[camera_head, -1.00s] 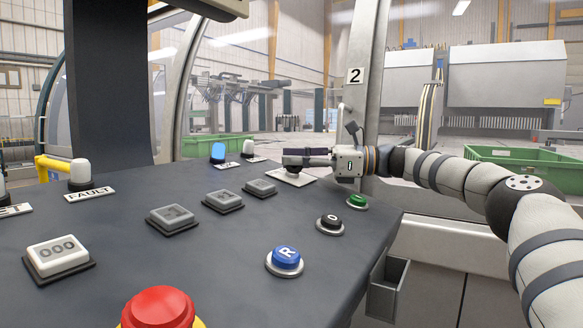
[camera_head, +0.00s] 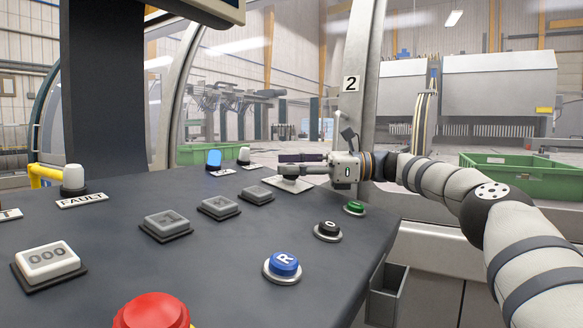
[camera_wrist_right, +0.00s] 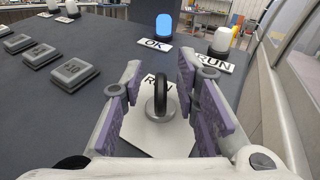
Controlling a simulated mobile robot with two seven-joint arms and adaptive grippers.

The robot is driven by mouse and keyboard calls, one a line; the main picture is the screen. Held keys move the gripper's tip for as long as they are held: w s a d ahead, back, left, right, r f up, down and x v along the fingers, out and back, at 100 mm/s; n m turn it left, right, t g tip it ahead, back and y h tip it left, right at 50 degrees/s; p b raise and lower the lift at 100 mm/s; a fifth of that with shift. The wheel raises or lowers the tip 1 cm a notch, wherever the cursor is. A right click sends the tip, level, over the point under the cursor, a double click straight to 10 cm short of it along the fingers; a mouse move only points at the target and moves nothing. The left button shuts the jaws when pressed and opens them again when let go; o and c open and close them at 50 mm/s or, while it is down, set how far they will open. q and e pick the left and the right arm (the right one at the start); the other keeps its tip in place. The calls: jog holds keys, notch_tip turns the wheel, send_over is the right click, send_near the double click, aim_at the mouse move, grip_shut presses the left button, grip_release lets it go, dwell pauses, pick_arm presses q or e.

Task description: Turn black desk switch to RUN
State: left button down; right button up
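The black desk switch (camera_wrist_right: 160,95) stands on a white plate (camera_wrist_right: 152,138) at the desk's far right. In the right wrist view its narrow handle is seen edge-on and partly covers the RUN label behind it. My right gripper (camera_wrist_right: 160,92) is open, its purple-padded fingers on either side of the handle, with a visible gap on each side. In the head view the right gripper (camera_head: 302,162) is low over the white plate (camera_head: 288,186) and hides most of the switch. My left gripper is not in view.
A green button (camera_head: 354,208), a black button (camera_head: 327,229) and a blue button (camera_head: 284,264) line the desk's right side. Grey square buttons (camera_head: 219,206) sit left of the switch. Blue-lit OK lamp (camera_wrist_right: 164,26) and white RUN lamp (camera_wrist_right: 221,39) stand beyond it. A pillar (camera_head: 357,110) rises behind.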

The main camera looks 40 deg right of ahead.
jog(key=v, duration=0.7)
jog(key=shift+s+d, duration=0.15)
jog(key=shift+d, duration=0.1)
